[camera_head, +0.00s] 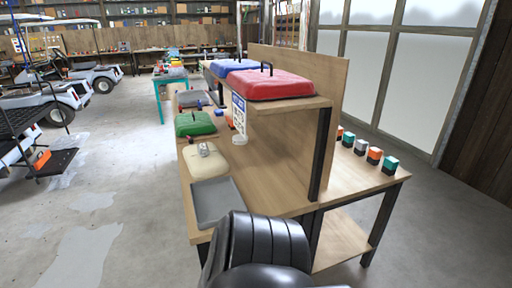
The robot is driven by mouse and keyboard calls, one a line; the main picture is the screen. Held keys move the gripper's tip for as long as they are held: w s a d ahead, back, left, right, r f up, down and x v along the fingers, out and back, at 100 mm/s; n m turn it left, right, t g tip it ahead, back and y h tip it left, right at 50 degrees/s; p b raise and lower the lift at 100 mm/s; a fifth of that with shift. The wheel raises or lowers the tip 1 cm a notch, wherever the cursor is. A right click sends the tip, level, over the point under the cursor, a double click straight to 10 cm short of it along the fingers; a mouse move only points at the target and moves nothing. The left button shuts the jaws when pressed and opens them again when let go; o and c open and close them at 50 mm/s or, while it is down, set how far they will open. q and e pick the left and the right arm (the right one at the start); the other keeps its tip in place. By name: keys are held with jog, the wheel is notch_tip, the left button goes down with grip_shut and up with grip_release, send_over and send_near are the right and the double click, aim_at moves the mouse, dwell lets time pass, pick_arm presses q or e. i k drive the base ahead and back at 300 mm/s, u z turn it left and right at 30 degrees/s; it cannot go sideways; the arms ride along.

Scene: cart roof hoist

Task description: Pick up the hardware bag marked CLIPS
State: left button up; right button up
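No CLIPS marking is readable, so I cannot tell which thing is the bag. Candidates are soft bag-like shapes: a red one (272,85) with a black handle and a blue one (234,68) behind it on the upper shelf. A green one (195,123) with a dark handle and a cream one (205,162) with a small grey item on top lie on the bench below. Neither gripper is in view; a black arm link of mine fills the bottom centre and hides part of the bench's front.
A grey tray (217,202) lies at the near end of the wooden bench (262,188). Several small orange, teal and grey boxes (361,147) stand on a side table at right. A dark post (320,155) supports the shelf. Carts (60,95) stand left; floor between is clear.

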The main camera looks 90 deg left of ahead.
aim_at(203, 149)
jog(key=u, duration=2.2)
